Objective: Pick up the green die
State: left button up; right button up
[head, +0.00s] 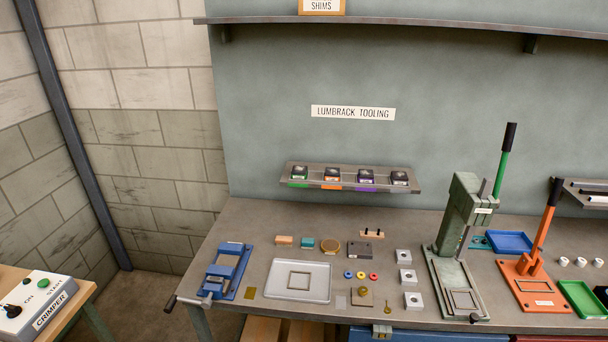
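A small shelf (346,187) is fixed to the wall panel under the "LUMBRACK TOOLING" sign. Several dark, blocky dies sit on it in a row, each above a coloured strip on the shelf front. The leftmost die (300,172) sits above the green strip (298,186) and shows some green, so it appears to be the green die. To its right stand a die (332,174) by an orange strip, one (365,176) by a purple strip and one (399,178) by a grey strip. Neither of my grippers is in view.
The workbench (240,220) below holds a blue vise (226,270), a pale tray (298,281), small blocks and rings, a green press (462,240) and an orange lever press (538,270). A long shelf (400,22) runs above. A crimper box (38,305) stands at lower left.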

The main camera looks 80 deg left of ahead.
aim_at(298, 172)
jog(key=u, duration=2.35)
